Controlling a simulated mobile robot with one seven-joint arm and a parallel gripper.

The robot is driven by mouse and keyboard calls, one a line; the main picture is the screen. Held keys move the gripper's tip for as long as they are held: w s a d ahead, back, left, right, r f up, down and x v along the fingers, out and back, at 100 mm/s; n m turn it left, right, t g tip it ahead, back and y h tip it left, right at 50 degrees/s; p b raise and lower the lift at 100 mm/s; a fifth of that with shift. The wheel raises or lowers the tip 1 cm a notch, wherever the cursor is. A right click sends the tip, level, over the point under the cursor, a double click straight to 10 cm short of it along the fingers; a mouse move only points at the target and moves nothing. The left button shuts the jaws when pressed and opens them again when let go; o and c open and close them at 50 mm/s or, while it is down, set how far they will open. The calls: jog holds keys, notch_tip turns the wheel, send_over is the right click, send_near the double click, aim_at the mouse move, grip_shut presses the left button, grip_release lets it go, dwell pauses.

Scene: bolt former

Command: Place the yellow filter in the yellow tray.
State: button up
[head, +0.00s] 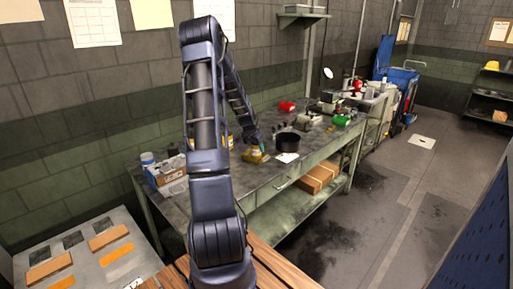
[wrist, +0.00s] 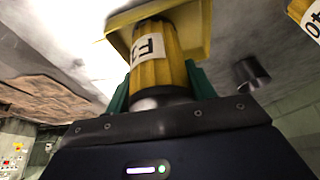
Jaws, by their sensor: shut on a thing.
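My gripper (wrist: 160,95) is shut on the yellow filter (wrist: 153,62), a ribbed cylinder with a white label, between its green fingers. The filter's far end is at the yellow tray (wrist: 202,22), inside its outline in the wrist view. I cannot tell whether it touches the tray floor. In the head view the yellow tray (head: 246,158) sits on the workbench, with my gripper (head: 257,143) right above it. The filter is too small there to tell apart clearly from the tray.
Another yellow labelled item (wrist: 306,14) shows in the wrist view.

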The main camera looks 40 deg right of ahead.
jog(key=shift+f, duration=0.1)
jog(key=o, duration=1)
jog(key=v, duration=1.2)
jog(key=a+r+n+t+y, duration=0.2)
jog(key=a+r+n, duration=0.35)
jog(key=a, duration=0.95)
jog(key=a+r+n+t+y, duration=0.1)
jog(key=a+r+n, duration=0.2)
jog(key=a+r, duration=0.95)
jog(key=s+a+n, duration=0.4)
jog(key=s+a, duration=0.5)
jog(key=a, duration=0.3)
jog(key=s+a+n+t+y, duration=0.1)
jog(key=s+a+n, duration=0.3)
jog(key=s+a, duration=0.5)
jog(key=a, duration=0.3)
jog(key=shift+r+y, duration=0.2)
jog(key=shift+y, duration=0.1)
